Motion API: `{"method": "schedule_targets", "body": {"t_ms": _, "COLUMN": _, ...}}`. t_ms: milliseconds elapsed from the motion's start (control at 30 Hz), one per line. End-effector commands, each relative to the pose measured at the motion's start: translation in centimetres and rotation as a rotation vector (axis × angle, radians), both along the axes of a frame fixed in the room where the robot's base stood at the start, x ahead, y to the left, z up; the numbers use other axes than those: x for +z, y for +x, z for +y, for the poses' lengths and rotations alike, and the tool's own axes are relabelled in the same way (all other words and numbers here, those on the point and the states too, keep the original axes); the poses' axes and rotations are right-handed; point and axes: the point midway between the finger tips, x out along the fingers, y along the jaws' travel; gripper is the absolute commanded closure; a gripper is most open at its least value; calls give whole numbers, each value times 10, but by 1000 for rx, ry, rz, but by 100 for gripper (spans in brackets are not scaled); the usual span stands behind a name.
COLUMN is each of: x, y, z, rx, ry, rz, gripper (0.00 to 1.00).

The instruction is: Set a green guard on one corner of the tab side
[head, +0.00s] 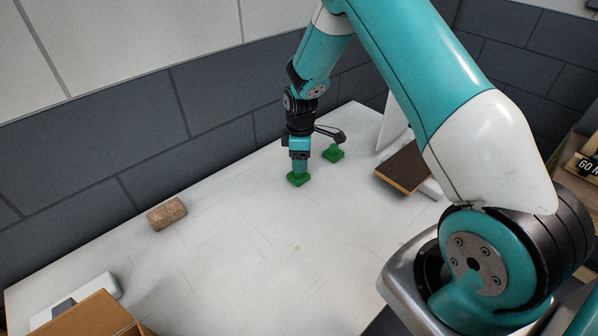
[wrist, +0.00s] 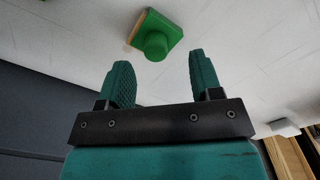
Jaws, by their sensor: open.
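A green guard (head: 298,179) with a square base lies on the white table (head: 245,235), directly below my gripper (head: 299,166) in the head view. A second green guard (head: 333,153) with a raised knob stands a little to the right and farther back. In the wrist view one green guard (wrist: 155,35) with a round knob lies just beyond the fingertips of my gripper (wrist: 158,66). A pale edge shows along its left side. The fingers are apart with nothing between them. I cannot make out a tab side in either view.
A dark brown panel (head: 405,167) lies on the right of the table, beside a white upright piece (head: 393,122). A cork block (head: 166,214) lies at the left near the wall. A cardboard box (head: 93,317) stands at the front left. The middle of the table is clear.

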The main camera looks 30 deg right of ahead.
Motion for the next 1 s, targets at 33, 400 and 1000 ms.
{"method": "schedule_targets", "body": {"t_ms": 33, "x": -3, "y": 1, "z": 0, "rx": 0, "ry": 0, "rz": 4, "gripper": 41}}
{"method": "schedule_targets", "body": {"t_ms": 400, "x": -46, "y": 8, "z": 1, "rx": 0, "ry": 0, "rz": 1, "gripper": 41}}
{"method": "schedule_targets", "body": {"t_ms": 1000, "x": -48, "y": 8, "z": 1, "rx": 0, "ry": 1, "rz": 1, "gripper": 100}}
